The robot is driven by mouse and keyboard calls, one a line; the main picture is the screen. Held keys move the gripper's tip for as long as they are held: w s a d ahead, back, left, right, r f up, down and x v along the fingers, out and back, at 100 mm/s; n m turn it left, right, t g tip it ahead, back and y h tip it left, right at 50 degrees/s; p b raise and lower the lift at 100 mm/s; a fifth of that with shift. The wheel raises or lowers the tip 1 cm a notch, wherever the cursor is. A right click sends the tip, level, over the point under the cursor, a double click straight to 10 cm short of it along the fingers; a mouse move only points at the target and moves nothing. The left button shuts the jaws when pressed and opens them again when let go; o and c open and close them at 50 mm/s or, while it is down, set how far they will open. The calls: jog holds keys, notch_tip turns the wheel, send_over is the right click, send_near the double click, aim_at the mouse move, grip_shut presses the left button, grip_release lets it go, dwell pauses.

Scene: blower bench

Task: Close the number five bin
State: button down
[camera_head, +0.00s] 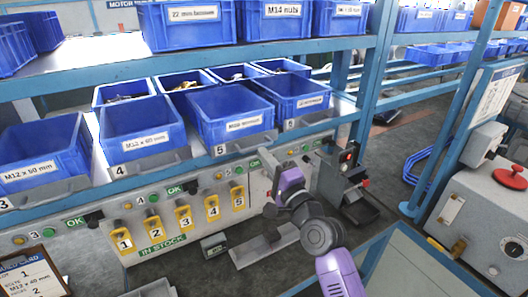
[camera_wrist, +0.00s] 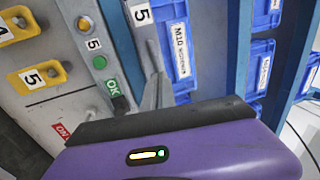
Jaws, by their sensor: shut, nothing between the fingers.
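The number five bin (camera_head: 228,113) is a blue open-top bin on the middle shelf in the head view, with a white label and a "5" on the shelf front below it. A grey handle (camera_head: 250,143) sits beside that number. In the wrist view the bin's blue front (camera_wrist: 176,45) stands at top centre with its M10 label. My gripper (camera_head: 268,160) is just below and in front of the handle, shut and empty; whether it touches the handle cannot be told. The purple and dark gripper body fills the bottom of the wrist view.
The number four bin (camera_head: 142,130) stands to the left, and a bin marked six (camera_head: 297,93) to the right. A black and red device (camera_head: 345,180) stands close right of my arm.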

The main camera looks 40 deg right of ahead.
aim_at(256, 147)
jog(key=shift+w+d, duration=0.1)
jog(key=shift+w, duration=0.2)
jog(key=x, duration=0.3)
jog(key=shift+w+d+f, duration=0.1)
jog(key=shift+w+f, duration=0.2)
jog(key=shift+w, duration=0.05)
jog(key=shift+w+r, duration=0.15)
jog(key=shift+r, duration=0.05)
